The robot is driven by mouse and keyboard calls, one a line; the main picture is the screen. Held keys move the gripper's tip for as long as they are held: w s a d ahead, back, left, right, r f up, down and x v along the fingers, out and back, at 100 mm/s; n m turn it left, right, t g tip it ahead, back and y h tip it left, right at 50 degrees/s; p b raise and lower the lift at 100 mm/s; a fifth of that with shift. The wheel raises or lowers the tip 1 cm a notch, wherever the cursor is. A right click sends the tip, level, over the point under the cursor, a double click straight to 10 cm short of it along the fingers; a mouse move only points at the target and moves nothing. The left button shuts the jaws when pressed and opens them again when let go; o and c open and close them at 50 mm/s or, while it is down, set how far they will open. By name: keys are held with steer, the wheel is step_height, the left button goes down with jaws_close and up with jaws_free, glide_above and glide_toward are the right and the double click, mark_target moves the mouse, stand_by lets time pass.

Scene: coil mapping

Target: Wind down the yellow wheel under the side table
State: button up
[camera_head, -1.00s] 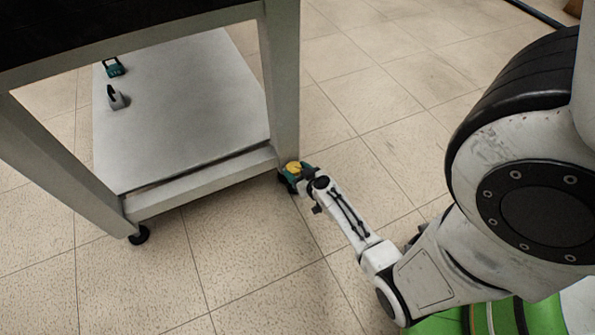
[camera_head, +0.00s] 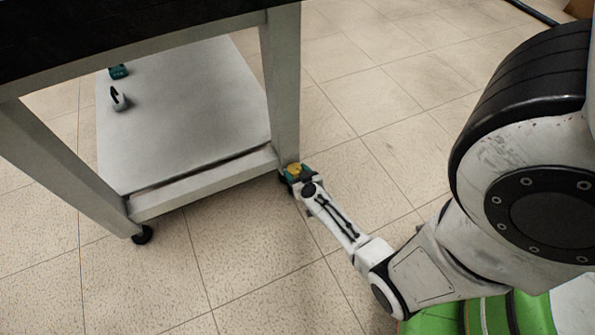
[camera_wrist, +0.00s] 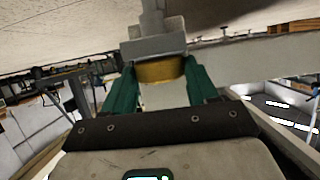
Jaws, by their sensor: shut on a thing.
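The grey side table (camera_head: 284,90) stands at the left of the head view, with a dark top and a pale lower shelf (camera_head: 200,125). The yellow wheel (camera_wrist: 158,71) sits under a grey metal block at the bottom of the table's leg. It also shows as a small yellow patch in the head view (camera_head: 294,168). My gripper (camera_wrist: 160,84) has its green fingers on either side of the wheel, shut on it. In the head view, my gripper (camera_head: 297,175) is at the foot of the table's right leg, partly covering the wheel.
A black foot (camera_head: 142,235) is under the table's near left leg. A small green device (camera_head: 118,72) and a grey-and-black object (camera_head: 119,99) rest on the lower shelf. The tiled floor (camera_head: 390,135) right of the table is clear.

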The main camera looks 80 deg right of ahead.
steer(key=shift+r+p, duration=0.1)
steer(key=shift+p, duration=0.3)
steer(key=m+g+p, duration=0.1)
steer(key=m+g+h+p, duration=0.1)
steer(key=m+g+p, duration=0.1)
steer(key=shift+w+a+r+h, duration=0.1)
steer(key=shift+w+a+h, duration=0.15)
steer(key=shift+w+h, duration=0.15)
steer(key=shift+w+a+f+m+g+h+p, duration=0.1)
steer(key=shift+m+g+h+p, duration=0.1)
steer(key=shift+m+g, duration=0.35)
steer(key=shift+w+d+f+m+g+h+p, duration=0.1)
steer(key=shift+m+g+h+p, duration=0.1)
steer(key=shift+m+g, duration=0.35)
steer(key=shift+a+f+m+g+h+p, duration=0.1)
steer(key=shift+m+g+p, duration=0.1)
steer(key=shift+m+g, duration=0.3)
steer(key=shift+g, duration=0.3)
steer(key=o, duration=1.1)
steer(key=shift+r, duration=0.1)
steer(key=shift+c, duration=0.2)
